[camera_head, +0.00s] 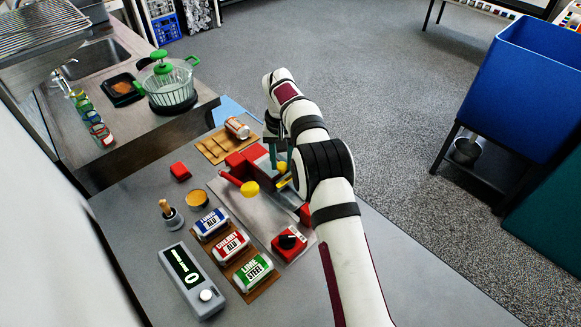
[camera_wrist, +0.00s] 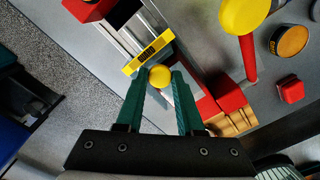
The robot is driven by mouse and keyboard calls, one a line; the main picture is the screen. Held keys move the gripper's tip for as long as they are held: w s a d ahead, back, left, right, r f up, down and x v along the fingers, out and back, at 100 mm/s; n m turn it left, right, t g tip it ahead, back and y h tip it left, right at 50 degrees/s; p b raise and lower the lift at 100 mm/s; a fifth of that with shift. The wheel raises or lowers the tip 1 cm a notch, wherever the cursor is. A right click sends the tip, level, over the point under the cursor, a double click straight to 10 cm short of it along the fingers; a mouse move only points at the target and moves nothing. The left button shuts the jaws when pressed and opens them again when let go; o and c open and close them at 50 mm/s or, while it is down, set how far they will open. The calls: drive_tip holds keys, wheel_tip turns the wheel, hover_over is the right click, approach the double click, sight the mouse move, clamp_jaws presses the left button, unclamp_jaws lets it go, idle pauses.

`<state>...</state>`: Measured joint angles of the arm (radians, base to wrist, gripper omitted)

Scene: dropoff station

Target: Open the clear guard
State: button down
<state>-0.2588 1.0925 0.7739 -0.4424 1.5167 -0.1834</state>
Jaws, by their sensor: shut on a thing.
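My gripper (camera_wrist: 160,80) has its green fingers on either side of a round yellow knob (camera_wrist: 159,77) and is shut on it. In the head view my gripper (camera_head: 278,155) reaches down to the red machine (camera_head: 245,160), with the yellow knob (camera_head: 282,167) at its fingertips. I take the knob to be the clear guard's handle. The guard's transparent panel is hard to make out, so I cannot tell its angle. A yellow strip with black marking (camera_wrist: 149,53) lies just beyond the knob. A red lever with a yellow end (camera_head: 250,188) stands beside it.
Labelled cans, blue (camera_head: 211,223), red (camera_head: 230,245) and green (camera_head: 254,272), lie in front of the machine. An orange can (camera_head: 237,128) lies on a wooden rack behind it. A red-and-black switch (camera_head: 289,242) is at the front. The counter's right part is bare.

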drive_tip(key=c, duration=0.5)
unclamp_jaws()
wheel_tip(320, 180, up, 8)
drive_tip(key=shift+f, duration=0.25)
drive_tip(key=shift+c, duration=0.2)
